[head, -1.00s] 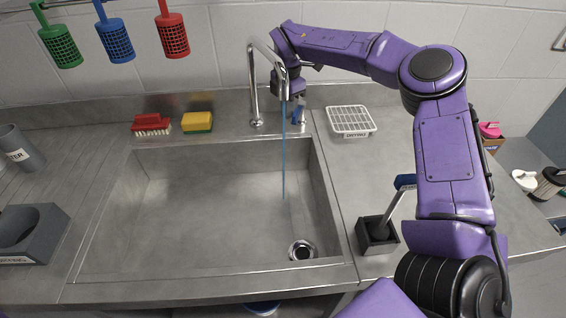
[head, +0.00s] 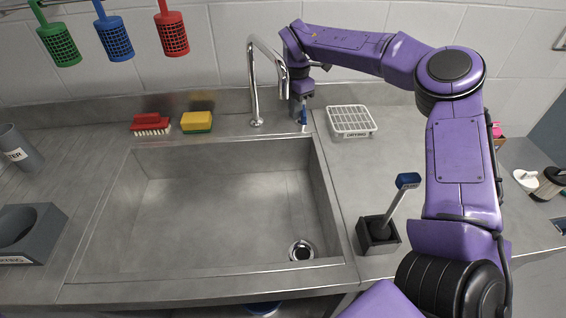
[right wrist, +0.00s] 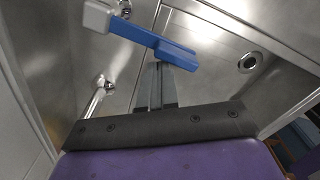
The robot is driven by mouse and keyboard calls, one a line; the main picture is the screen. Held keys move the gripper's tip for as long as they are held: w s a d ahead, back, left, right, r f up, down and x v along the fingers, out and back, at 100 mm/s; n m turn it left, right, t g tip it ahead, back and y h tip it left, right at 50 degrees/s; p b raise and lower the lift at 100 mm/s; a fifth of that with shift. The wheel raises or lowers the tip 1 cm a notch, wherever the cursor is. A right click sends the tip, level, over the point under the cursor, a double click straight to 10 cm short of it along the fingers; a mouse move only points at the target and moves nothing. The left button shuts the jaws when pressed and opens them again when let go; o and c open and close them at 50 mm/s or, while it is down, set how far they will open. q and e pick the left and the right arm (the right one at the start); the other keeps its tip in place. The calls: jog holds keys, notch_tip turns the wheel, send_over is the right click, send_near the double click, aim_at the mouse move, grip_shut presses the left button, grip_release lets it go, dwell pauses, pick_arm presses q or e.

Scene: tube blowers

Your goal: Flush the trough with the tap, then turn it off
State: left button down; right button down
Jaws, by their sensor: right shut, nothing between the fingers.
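The trough (head: 125,205) is a steel sink with a round drain (head: 302,250) at its front right. The tap (head: 254,85) is a chrome gooseneck at the back edge, and no water falls from its spout. Its blue lever (head: 304,117) stands to the right of the tap, partly hidden by my right gripper (head: 301,108). In the right wrist view the blue lever (right wrist: 150,38) lies just beyond the tips of my right gripper (right wrist: 157,72), which is shut and empty. I cannot tell whether they touch. My left gripper is not in view.
A drying rack (head: 351,121) and a brush holder (head: 378,235) stand right of the trough. A red brush (head: 150,125) and a yellow sponge (head: 197,122) lie on the back edge. Coloured baskets hang at the upper left.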

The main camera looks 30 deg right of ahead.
notch_tip(320, 180, up, 7)
jog(key=p, duration=0.4)
jog(key=shift+w+a, duration=0.2)
jog(key=shift+a, duration=0.15)
dwell(0.6)
dwell(0.3)
